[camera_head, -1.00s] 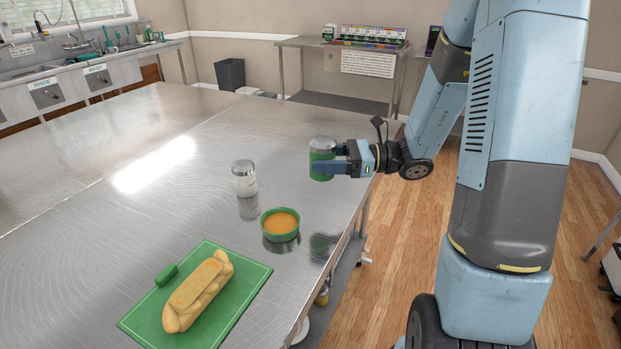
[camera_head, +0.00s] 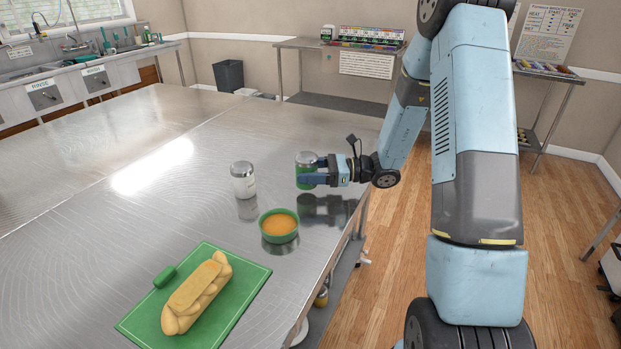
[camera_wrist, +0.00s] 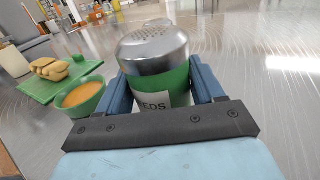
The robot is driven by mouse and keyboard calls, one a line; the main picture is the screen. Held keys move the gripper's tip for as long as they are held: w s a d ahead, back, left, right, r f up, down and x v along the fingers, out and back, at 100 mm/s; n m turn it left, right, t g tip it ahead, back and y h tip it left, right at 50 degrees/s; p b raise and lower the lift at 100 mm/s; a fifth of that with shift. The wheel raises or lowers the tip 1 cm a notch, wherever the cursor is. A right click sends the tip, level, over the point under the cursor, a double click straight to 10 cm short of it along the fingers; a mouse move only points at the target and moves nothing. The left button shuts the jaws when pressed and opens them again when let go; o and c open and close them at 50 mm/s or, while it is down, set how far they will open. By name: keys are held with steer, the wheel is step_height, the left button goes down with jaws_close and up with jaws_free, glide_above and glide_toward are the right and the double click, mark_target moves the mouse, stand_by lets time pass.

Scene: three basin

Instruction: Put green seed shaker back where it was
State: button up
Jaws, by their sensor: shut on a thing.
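The green seed shaker (camera_head: 306,163) has a silver perforated lid and is upright. My gripper (camera_head: 308,180) is shut on it, with one blue finger on each side of its body. In the wrist view the shaker (camera_wrist: 160,75) fills the space between the fingers, and part of its label reads "EDS". It is over the steel table (camera_head: 120,225), right of the white shaker and beyond the orange bowl. I cannot tell whether its base touches the table.
A white shaker (camera_head: 243,180) with a silver lid stands to the left. A green bowl of orange contents (camera_head: 279,226) is in front. A green board (camera_head: 232,305) with a braided loaf (camera_head: 195,293) lies nearer. The table's far left is clear.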

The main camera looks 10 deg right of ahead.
steer(key=shift+f, duration=1.2)
steer(key=o, duration=1.1)
steer(key=shift+f, duration=0.1)
